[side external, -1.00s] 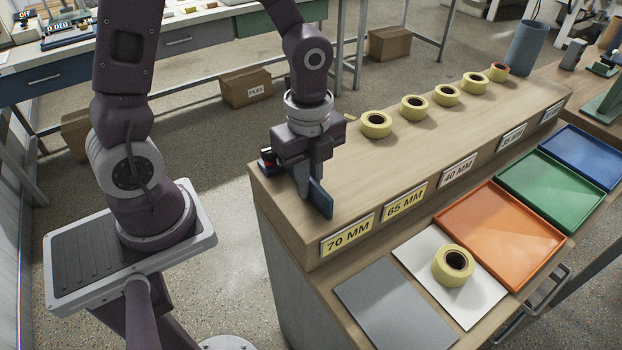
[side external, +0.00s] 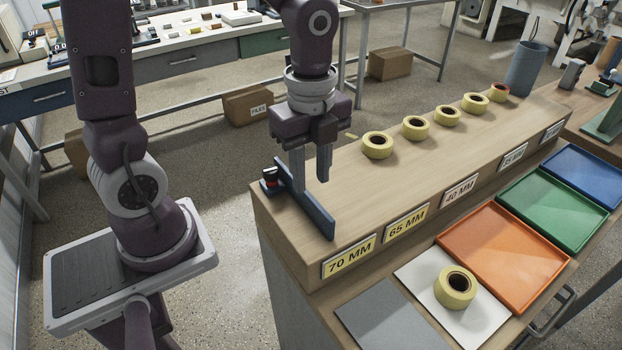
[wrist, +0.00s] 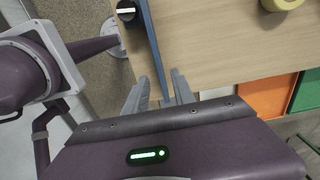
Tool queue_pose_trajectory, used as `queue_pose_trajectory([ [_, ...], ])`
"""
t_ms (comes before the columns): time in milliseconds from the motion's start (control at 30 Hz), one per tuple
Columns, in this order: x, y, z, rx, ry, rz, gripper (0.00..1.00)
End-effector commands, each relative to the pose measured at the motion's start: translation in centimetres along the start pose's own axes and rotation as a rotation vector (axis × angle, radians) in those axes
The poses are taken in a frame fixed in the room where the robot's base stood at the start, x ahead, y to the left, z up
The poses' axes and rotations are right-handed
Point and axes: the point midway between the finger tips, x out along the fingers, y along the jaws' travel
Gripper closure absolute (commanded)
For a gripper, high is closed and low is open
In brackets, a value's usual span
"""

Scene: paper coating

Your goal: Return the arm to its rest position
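My gripper (side external: 310,182) is open above the left end of the long wooden bench top, pointing down. Its two fingers have a clear gap between them and hold nothing. In the wrist view my gripper's fingers (wrist: 158,88) show on both sides of the lower end of a blue bar. This blue bar (side external: 309,206) lies along the left end of the bench top, below the fingers and apart from them as far as I can see. A black knob (wrist: 126,10) with a white mark sits near the bar's far end.
Several yellow tape rolls (side external: 415,128) stand in a row along the bench top. Another yellow roll (side external: 455,288) stands on a white sheet (side external: 494,310) on the lower ledge. An orange tray (side external: 505,245), green tray (side external: 550,215) and blue tray (side external: 590,182) lie beside it. A grey sheet (side external: 388,322) is left of the white one.

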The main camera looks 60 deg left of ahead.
Motion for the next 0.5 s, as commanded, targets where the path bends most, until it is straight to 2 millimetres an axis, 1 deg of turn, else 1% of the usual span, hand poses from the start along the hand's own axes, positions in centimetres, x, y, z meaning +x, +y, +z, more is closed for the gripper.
queue_pose_trajectory([
  [133,-0.2,0.1,0.1,-0.019,-0.003,-0.007,0.69],
  [167,-0.6,0.3,0.1,-0.052,-0.008,-0.019,0.69],
  [200,-1.5,0.7,0.3,-0.131,-0.017,-0.049,0.69],
  [267,-3.4,1.8,0.7,-0.322,-0.023,-0.119,0.69],
  [300,-4.8,2.8,0.9,-0.482,-0.012,-0.175,0.69],
  [367,-6.7,4.5,1.2,-0.733,0.034,-0.255,0.69],
  [400,-7.7,5.7,1.3,-0.893,0.08,-0.3,0.69],
  [500,-9.4,8.3,1.5,-1.227,0.217,-0.369,0.69],
])
